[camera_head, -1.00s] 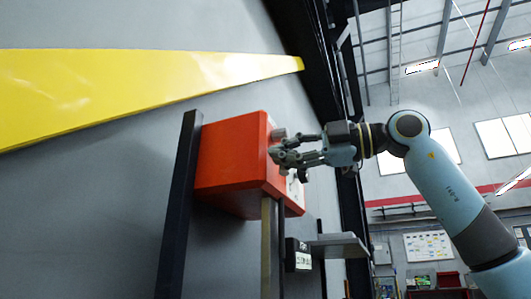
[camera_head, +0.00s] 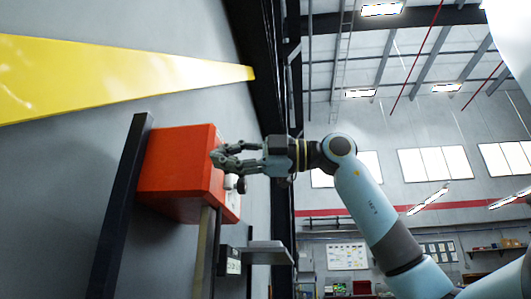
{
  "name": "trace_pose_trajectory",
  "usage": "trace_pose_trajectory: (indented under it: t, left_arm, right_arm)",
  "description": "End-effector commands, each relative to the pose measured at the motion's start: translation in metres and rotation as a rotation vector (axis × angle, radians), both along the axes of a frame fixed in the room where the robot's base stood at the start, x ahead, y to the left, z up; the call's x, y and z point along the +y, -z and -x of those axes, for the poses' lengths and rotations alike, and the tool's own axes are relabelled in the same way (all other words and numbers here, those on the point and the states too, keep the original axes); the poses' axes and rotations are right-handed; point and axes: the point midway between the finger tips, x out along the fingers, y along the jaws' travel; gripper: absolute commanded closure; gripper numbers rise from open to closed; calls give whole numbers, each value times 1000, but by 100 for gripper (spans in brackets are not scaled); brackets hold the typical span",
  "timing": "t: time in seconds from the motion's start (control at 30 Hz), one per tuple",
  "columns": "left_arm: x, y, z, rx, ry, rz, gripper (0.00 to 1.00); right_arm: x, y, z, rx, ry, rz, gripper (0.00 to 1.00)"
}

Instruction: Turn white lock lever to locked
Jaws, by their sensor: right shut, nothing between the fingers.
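The orange-red valve actuator box (camera_head: 180,172) is mounted on the grey wall, left of centre. A pale plate (camera_head: 232,206) shows on its right-hand face. A small whitish part (camera_head: 231,182) sticks out just below my gripper; I cannot tell whether it is the lock lever or how it is turned. My right gripper (camera_head: 219,159) comes in from the right and is shut and empty. Its fingertips overlap the box's right-hand face in the picture and hide part of it; contact cannot be told. My left gripper is not in view.
A dark upright post (camera_head: 122,205) stands left of the box, and a tan post (camera_head: 205,250) runs down below it. A grey shelf-like bracket (camera_head: 262,253) and a small labelled box (camera_head: 230,262) sit lower right. A yellow stripe (camera_head: 110,78) crosses the wall above.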

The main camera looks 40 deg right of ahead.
Motion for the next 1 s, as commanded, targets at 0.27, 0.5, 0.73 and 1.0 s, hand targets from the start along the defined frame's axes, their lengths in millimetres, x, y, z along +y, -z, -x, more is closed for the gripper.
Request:
trace_pose_trajectory:
  t: [0.27,0.5,0.73,1.0]
  left_arm:
    - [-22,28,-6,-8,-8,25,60]
    - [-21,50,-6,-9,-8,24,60]
    - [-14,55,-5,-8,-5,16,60]
    - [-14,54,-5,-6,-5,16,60]
  right_arm:
    - [-26,5,26,1,7,3,100]
    - [-51,5,53,3,5,1,100]
    - [-59,2,64,2,2,0,100]
    - [-48,6,59,-14,-38,-21,100]
